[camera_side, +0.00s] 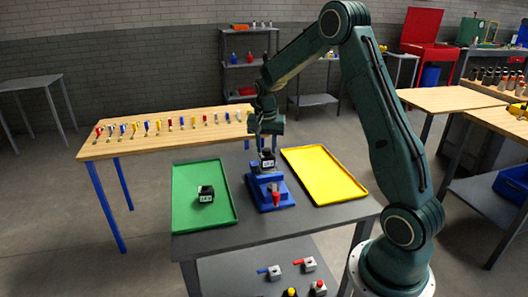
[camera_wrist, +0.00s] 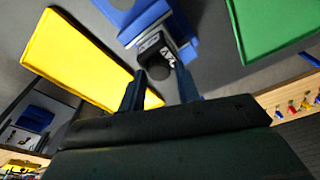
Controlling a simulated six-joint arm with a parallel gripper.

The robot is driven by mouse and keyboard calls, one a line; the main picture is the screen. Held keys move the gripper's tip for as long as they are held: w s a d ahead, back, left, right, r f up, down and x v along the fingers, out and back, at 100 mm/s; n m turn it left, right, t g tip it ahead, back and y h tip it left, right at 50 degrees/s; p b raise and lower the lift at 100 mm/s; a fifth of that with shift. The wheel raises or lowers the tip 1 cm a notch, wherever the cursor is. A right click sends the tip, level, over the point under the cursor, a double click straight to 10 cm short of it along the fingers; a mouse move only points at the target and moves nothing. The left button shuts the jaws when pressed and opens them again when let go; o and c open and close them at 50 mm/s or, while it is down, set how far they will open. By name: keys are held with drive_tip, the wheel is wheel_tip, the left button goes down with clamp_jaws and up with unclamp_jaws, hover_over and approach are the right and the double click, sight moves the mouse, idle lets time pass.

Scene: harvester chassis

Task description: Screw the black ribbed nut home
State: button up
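A blue clamp fixture (camera_side: 268,190) with a red knob (camera_side: 276,199) stands on the grey table between two trays. It holds a black block with a white label (camera_side: 267,163), which also shows in the wrist view (camera_wrist: 151,45). A dark round piece (camera_wrist: 157,71), which looks like the black nut, sits at the block's near end; its ribs are too small to make out. My gripper (camera_side: 266,143) points down above the fixture. In the wrist view its two fingers (camera_wrist: 160,72) stand apart on either side of the round piece, with slim gaps showing.
A green tray (camera_side: 180,215) on the left holds another black block with a white label (camera_side: 206,194). A yellow tray (camera_side: 325,175) on the right is empty. Behind is a wooden bench (camera_side: 160,143) with a row of coloured tools.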

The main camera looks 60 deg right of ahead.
drive_tip(key=shift+n, duration=0.7)
drive_tip(key=n, duration=0.5)
drive_tip(key=shift+t+y, duration=0.3)
drive_tip(key=shift+t, duration=0.1)
drive_tip(key=shift+n, duration=0.3)
drive_tip(key=shift+n+y, duration=0.3)
drive_tip(key=shift+n, duration=2)
drive_tip(key=shift+n, duration=1.1)
drive_tip(key=shift+n+y, duration=0.4)
drive_tip(key=shift+n, duration=1.1)
